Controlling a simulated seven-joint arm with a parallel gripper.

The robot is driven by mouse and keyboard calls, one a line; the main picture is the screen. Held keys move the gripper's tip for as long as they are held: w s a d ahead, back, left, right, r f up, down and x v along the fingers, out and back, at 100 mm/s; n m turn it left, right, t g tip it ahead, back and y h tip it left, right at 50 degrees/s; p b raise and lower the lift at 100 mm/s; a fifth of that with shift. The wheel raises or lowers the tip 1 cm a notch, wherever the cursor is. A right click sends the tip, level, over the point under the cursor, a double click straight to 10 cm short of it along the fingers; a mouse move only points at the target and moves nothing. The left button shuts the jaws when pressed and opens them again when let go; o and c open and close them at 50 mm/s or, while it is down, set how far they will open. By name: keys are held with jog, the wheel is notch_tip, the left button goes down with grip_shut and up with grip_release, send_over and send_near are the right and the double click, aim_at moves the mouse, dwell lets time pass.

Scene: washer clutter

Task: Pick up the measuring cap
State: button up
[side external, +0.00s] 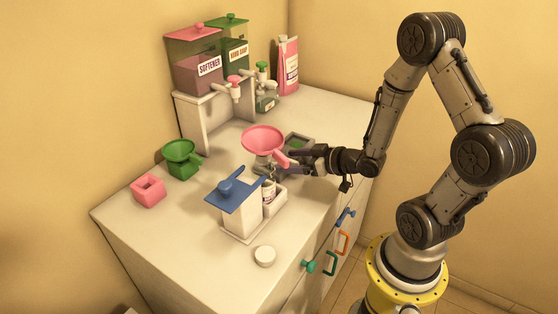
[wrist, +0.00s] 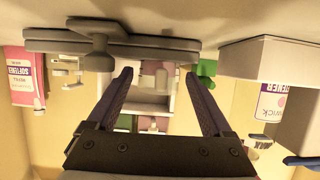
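A small white round cap (side external: 264,256), which looks like the measuring cap, lies on the counter near its front edge in the side external view. I cannot pick it out in the wrist view. My gripper (side external: 285,163) is level above the counter, well behind and to the right of the cap.
Counter around the cap is clear.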

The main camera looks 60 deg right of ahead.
grip_shut()
dwell(1.3)
